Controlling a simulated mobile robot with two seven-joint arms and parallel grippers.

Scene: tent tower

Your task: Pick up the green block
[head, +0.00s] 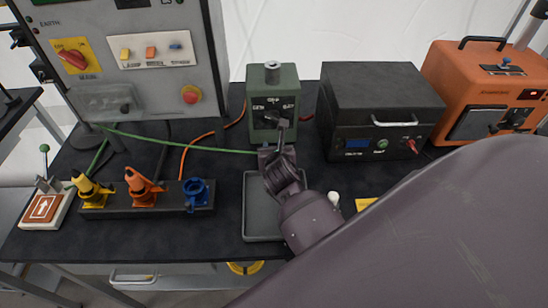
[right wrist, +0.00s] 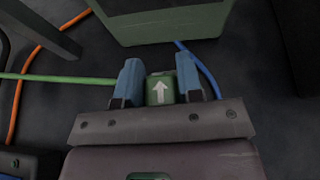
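The green block (right wrist: 161,88), with a white arrow on its face, is between the two blue fingertips of my right gripper (right wrist: 160,82) in the right wrist view. The fingers lie close along both its sides; I cannot tell whether they press on it. In the head view my right gripper (head: 277,153) is low in front of the green box, and the block is hidden there. My left gripper is in neither view.
The green box (head: 273,101) stands just behind the gripper, a black unit (head: 378,110) to its right. A grey tray (head: 258,222) lies below my arm. A green cable (head: 180,144) crosses from the left. A rack (head: 170,205) with coloured fittings stands front left.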

